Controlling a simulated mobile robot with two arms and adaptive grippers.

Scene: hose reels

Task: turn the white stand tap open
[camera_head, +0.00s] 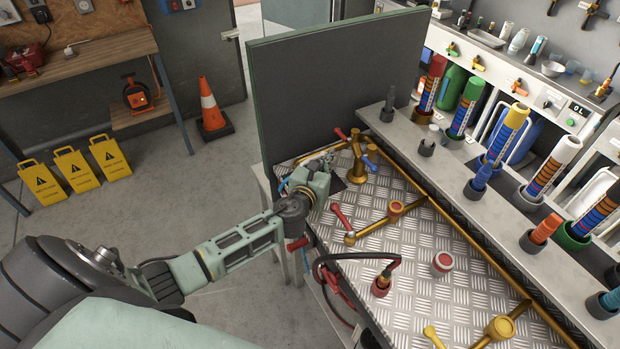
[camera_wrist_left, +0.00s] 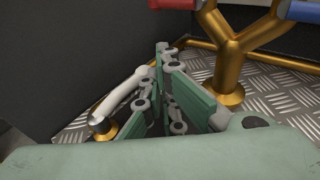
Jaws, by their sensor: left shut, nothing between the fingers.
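The white stand tap shows in the left wrist view as a white lever (camera_wrist_left: 120,91) on a small brass base (camera_wrist_left: 101,127). The lever slants up to the right, just left of my fingers. My left gripper (camera_wrist_left: 167,56) is shut and empty, its fingers beside the lever; I cannot tell whether they touch. In the head view my left gripper (camera_head: 328,157) is at the far left corner of the metal-plate bench, and I cannot make out the white tap there. My right gripper is not in view.
A brass Y-shaped stand (camera_head: 357,168) with red and blue levers is right of my left gripper. A dark upright panel (camera_head: 335,85) stands behind. A red-handled brass valve (camera_head: 345,222) and brass pipes lie nearer. Hose fittings line the grey ledge (camera_head: 470,215).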

